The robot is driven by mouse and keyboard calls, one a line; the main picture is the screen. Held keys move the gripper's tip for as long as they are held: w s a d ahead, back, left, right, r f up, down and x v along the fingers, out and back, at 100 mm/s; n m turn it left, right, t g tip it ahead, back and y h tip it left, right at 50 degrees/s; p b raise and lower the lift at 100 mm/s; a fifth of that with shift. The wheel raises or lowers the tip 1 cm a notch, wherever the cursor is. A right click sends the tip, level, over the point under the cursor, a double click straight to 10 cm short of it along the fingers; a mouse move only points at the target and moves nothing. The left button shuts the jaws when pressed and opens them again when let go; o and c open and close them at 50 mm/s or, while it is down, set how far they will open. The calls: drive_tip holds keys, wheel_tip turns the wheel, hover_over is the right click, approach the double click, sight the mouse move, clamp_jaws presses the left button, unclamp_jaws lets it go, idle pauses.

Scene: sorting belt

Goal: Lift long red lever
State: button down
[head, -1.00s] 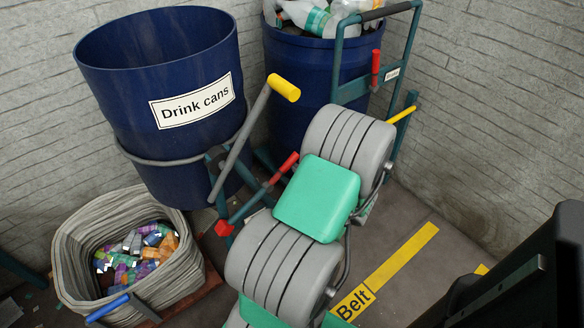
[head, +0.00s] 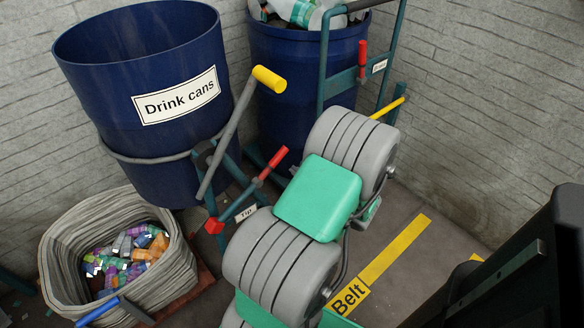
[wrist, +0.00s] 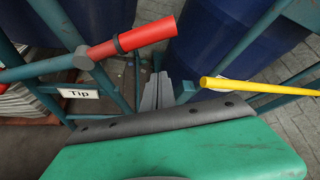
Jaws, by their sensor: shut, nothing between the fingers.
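The long red lever (head: 272,164) has a red grip on a teal bar, standing out from the frame beside the drink cans bin, just left of my arm in the head view. In the wrist view its red grip (wrist: 135,37) slants up to the right at upper left, with a dark collar and a grey pivot. A "Tip" label (wrist: 79,93) sits below it. My gripper (wrist: 158,88) shows as grey fingers, shut and empty, below and right of the grip and apart from it in the picture. The head view hides my fingers behind my arm.
The drink cans bin (head: 140,60) stands left, with a yellow-handled lever (head: 268,79) beside it. A basket of crushed cans (head: 60,255) is below. Another blue bin (head: 290,90) stands behind, with a short red handle (head: 362,58). A yellow bar (wrist: 250,87) lies right of my fingers.

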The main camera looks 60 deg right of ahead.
drive_tip(key=p+v, duration=0.1)
drive_tip(key=v, duration=0.6)
drive_tip(key=shift+a, duration=0.2)
drive_tip(key=shift+r, duration=0.1)
